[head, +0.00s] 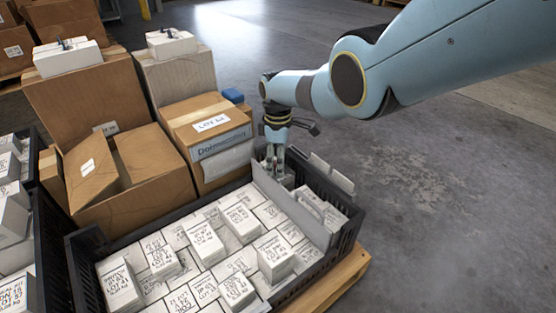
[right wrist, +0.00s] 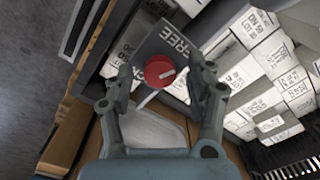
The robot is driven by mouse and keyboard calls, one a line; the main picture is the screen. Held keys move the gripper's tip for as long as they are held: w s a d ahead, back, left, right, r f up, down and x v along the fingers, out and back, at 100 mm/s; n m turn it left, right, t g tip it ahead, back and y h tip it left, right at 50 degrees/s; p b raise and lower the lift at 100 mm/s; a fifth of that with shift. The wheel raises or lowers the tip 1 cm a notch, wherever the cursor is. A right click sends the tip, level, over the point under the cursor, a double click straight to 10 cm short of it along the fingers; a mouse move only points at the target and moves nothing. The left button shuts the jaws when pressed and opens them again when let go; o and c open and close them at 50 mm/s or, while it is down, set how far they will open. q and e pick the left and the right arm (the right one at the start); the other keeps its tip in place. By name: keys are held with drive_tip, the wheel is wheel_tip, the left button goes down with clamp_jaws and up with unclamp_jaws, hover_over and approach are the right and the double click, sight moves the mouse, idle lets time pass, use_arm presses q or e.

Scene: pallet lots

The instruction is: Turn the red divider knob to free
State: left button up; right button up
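My right gripper (right wrist: 160,84) is open, with one finger on each side of the knob and a visible gap to both. In the head view the right gripper (head: 276,161) is down at the far end of the grey divider (head: 290,205) in the black crate (head: 348,238), and hides the knob. My left gripper is not in view.
White labelled boxes (head: 205,240) fill the crate left of the divider; a few stand right of it. Cardboard boxes (head: 208,133) stand close behind, a blue object (head: 233,96) on one side. The crate rests on a wooden pallet (head: 335,285). The floor at right is clear.

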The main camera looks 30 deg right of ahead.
drive_tip(key=shift+r, duration=0.15)
wheel_tip(320, 180, up, 12)
idle(0.6)
idle(0.3)
